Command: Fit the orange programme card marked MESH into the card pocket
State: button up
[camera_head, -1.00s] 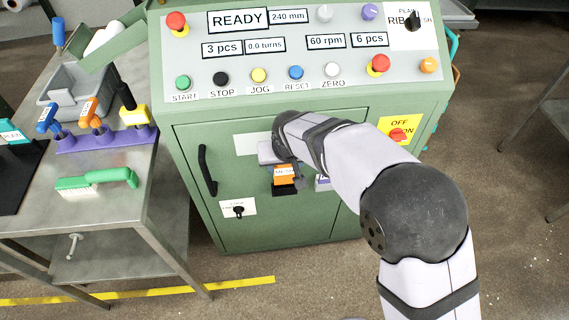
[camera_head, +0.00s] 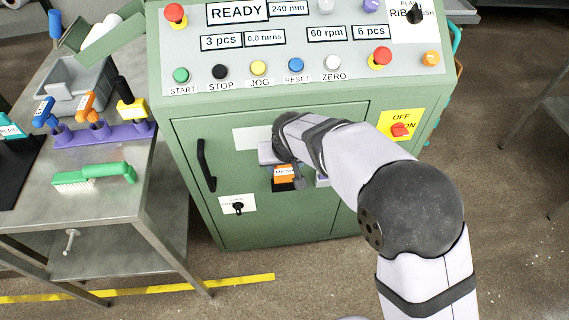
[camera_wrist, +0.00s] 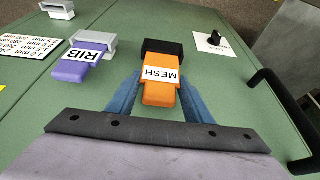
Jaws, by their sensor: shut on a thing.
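The orange card marked MESH (camera_wrist: 160,92) is between the blue fingers of my gripper (camera_wrist: 160,82), which is shut on it. Its far end meets a black card pocket (camera_wrist: 164,47) on the green cabinet front. The end looks to be at or inside the pocket mouth; how deep I cannot tell. The card lines up roughly with the pocket. In the head view the card (camera_head: 286,171) shows just above the black pocket (camera_head: 283,185), and my wrist hides part of the area.
A purple RIB card (camera_wrist: 78,68) sits in a grey holder (camera_wrist: 97,42) beside the pocket. Another grey holder (camera_wrist: 57,9) lies beyond it. A black door handle (camera_wrist: 285,105) and a key switch (camera_wrist: 215,38) are on the other side.

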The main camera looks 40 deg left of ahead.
jog(key=shift+f+b, duration=0.65)
jog(key=shift+f, duration=0.45)
jog(key=o, duration=1.1)
jog(key=shift+r, duration=0.1)
jog(key=v, duration=0.7)
